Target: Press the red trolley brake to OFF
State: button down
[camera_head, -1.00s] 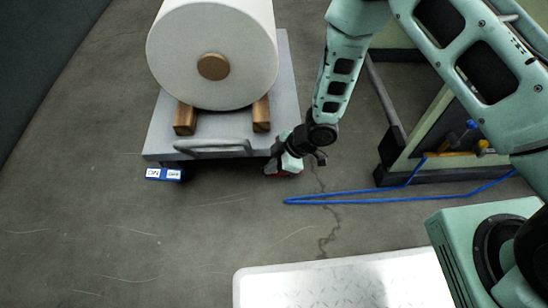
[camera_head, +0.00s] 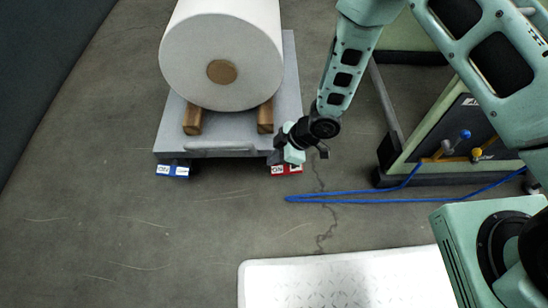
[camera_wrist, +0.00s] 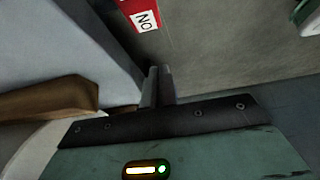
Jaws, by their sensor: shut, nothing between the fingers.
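The red brake (camera_head: 291,171) is under the trolley's front right corner, with a white "ON" label showing. In the wrist view the red brake (camera_wrist: 142,14) is at the top edge, partly cut off, with "ON" readable. My gripper (camera_head: 275,157) is shut and empty, just above and beside the red brake at the trolley's front edge. In the wrist view my gripper (camera_wrist: 157,72) points toward the brake, with a visible gap in the picture. The grey trolley (camera_head: 166,132) carries a large white roll. Whether the brake is pressed is unclear.
A blue brake (camera_head: 173,171) is under the trolley's front left corner. Wooden chocks (camera_head: 193,119) hold the white roll (camera_head: 205,55). A blue hose (camera_head: 350,199) lies on the floor at right, near a frame with valves (camera_head: 457,142). A white plate (camera_head: 330,280) is in front.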

jog(key=p+v, duration=0.3)
jog(key=v, duration=0.5)
jog(key=shift+a, duration=0.15)
